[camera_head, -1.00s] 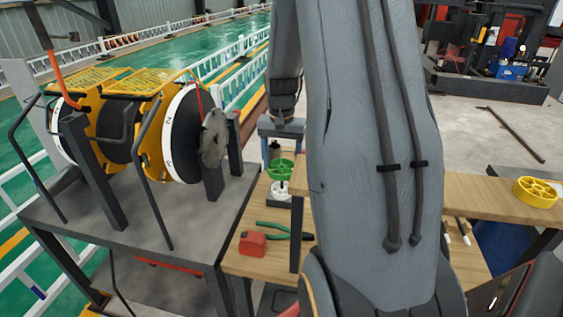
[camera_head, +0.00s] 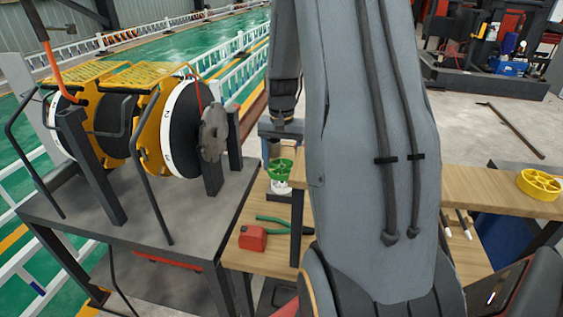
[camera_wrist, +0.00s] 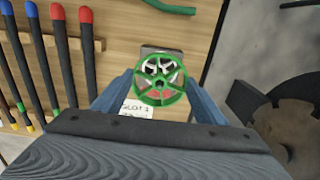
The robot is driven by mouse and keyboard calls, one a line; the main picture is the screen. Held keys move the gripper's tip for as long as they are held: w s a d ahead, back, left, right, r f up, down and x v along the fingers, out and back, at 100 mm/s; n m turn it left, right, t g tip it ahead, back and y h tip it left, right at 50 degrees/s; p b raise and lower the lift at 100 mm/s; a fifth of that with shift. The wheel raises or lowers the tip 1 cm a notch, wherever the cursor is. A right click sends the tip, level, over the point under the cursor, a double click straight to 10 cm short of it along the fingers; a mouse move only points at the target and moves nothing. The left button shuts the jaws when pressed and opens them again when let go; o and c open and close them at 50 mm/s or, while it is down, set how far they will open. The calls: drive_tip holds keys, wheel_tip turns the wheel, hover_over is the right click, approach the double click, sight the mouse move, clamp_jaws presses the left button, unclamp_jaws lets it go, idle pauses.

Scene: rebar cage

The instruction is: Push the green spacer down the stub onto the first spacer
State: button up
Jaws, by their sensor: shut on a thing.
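The green spacer (camera_head: 279,171) is a spoked ring above the wooden bench, left of my arm in the head view. It also shows in the wrist view (camera_wrist: 161,98), between the blue fingers of my gripper (camera_wrist: 162,82). My gripper is shut on it. The white first spacer (camera_head: 281,187) is just below the green one in the head view. I cannot tell whether the two touch. The stub is mostly hidden by the green spacer. White and red parts show through its spokes in the wrist view.
A cable-drum stand (camera_head: 95,220) is close on the left. A yellow spoked ring (camera_head: 539,185) is on the right shelf.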

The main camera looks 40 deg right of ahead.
sight(282, 168)
drive_tip(key=shift+f+b, duration=0.9)
drive_tip(key=shift+f, duration=1.1)
drive_tip(key=o, duration=1.2)
drive_tip(key=shift+r+b, duration=1.05)
drive_tip(key=shift+r, duration=2.9)
drive_tip(key=s+a+f+n, duration=0.1)
drive_tip(key=s+a+n, duration=0.2)
drive_tip(key=a, duration=0.5)
drive_tip(key=s+a+f+n+t, duration=0.1)
drive_tip(key=s+a+n, duration=0.2)
drive_tip(key=a, duration=0.5)
drive_tip(key=s+a+f+n+b, duration=0.1)
drive_tip(key=s+a+f+n, duration=0.1)
drive_tip(key=s+a, duration=0.3)
drive_tip(key=shift+s+a+n, duration=0.2)
drive_tip(key=shift+a+n, duration=0.6)
drive_tip(key=shift+a, duration=0.6)
